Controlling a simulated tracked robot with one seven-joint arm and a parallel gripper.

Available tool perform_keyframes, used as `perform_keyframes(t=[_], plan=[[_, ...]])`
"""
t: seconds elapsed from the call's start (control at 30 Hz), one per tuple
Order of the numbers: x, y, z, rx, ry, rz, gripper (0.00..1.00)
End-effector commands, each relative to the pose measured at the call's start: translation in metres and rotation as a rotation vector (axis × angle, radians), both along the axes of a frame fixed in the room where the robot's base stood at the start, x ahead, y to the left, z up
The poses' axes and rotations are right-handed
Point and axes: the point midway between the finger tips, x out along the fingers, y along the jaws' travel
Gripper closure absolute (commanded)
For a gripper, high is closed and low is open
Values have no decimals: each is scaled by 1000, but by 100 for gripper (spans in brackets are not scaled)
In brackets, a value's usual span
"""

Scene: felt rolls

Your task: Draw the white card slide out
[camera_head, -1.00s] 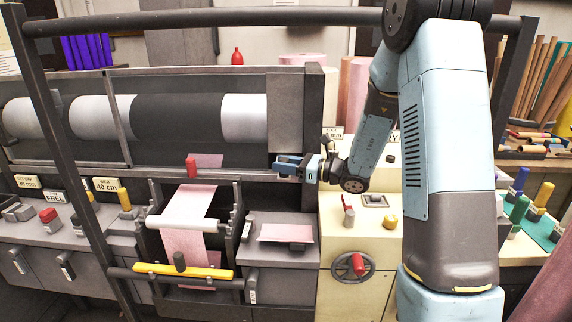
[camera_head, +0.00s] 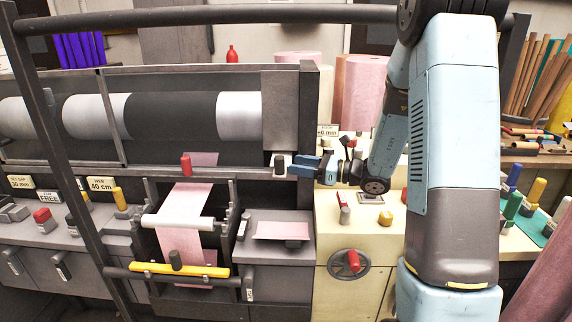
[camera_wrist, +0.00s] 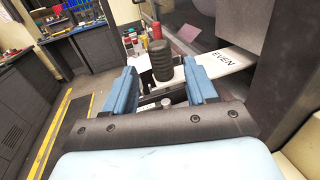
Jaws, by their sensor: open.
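The white card slide (camera_wrist: 228,62) shows in the wrist view as a flat white plate lettered EVEN. A dark ribbed knob (camera_wrist: 161,60) stands upright at its left end. My gripper (camera_wrist: 163,82) is open, with one blue finger to each side of the picture and the knob ahead, between their tips or just beyond; I cannot tell which. In the head view my gripper (camera_head: 292,165) points left, close to the dark knob (camera_head: 280,161) by the machine's right post. I cannot make out the white plate in the head view.
A dark machine frame (camera_wrist: 238,22) rises beside the plate. A dark bar (camera_head: 200,18) crosses the front, high up.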

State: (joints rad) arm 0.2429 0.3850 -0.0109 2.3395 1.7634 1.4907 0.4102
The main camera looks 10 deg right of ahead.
Motion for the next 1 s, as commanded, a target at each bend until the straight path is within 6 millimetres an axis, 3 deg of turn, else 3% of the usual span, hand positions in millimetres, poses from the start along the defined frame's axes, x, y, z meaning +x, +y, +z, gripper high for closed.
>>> perform_keyframes(t=[0.2, 0.4, 1.0], plan=[[-18, -38, -1, -1, 0, -3, 43], [-29, -59, -1, -2, 1, -2, 43], [-33, -64, 0, -3, -1, 3, 43]])
